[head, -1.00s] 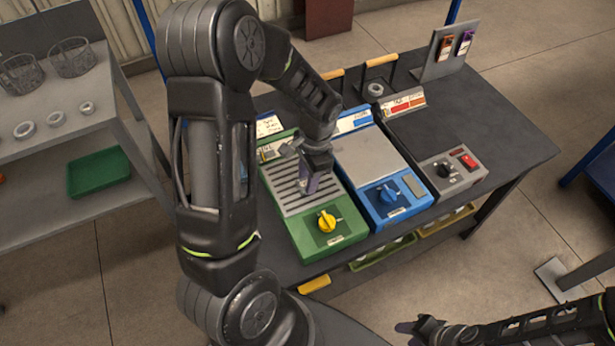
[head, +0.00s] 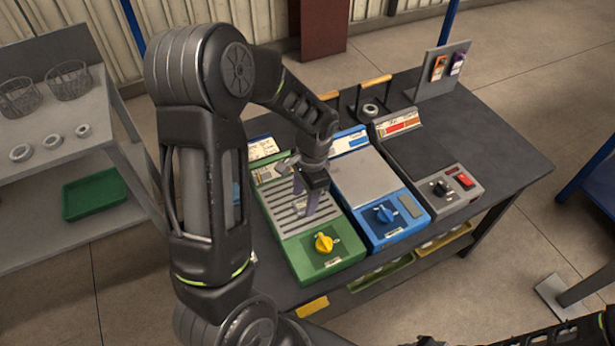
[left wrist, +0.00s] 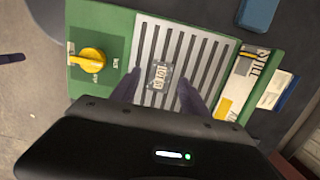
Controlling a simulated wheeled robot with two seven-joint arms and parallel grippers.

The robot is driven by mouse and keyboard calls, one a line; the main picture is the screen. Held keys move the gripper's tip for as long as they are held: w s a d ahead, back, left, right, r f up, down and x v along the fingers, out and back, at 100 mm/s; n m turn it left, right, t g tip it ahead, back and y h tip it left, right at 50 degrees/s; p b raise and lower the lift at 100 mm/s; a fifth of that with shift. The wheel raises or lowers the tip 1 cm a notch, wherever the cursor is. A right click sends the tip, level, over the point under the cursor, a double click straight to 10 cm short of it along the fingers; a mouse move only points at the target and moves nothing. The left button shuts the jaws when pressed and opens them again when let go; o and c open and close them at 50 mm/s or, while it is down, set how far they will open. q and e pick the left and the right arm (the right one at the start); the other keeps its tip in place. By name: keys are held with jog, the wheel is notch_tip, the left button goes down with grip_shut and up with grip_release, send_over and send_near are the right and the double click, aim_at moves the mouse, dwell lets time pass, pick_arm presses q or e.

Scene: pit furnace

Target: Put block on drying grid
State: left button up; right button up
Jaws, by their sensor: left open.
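The drying grid is the slotted grey plate (head: 291,222) on a green unit with a yellow knob. It also shows in the left wrist view (left wrist: 210,62). The block (left wrist: 160,75) is small and grey with a printed label on top. It lies on the slats in the left wrist view. In the head view I cannot make it out behind the fingers. My left gripper (head: 307,208) is over the grid, pointing down. In the left wrist view its open fingers (left wrist: 156,88) stand on either side of the block, with gaps. My right arm shows only at the bottom right edge.
A blue unit (head: 378,190) stands right of the green one, then a black plate with a grey control box (head: 452,188). Two wooden handles and a sign holder (head: 442,75) stand at the back. A grey shelf (head: 75,148) with baskets and rings is left.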

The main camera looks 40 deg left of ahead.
pick_arm(q)
notch_tip(320, 180, up, 11)
jog(key=w, duration=0.1)
jog(key=shift+d+f+b, duration=0.15)
jog(key=shift+d+b, duration=0.15)
jog(key=shift+b, duration=0.15)
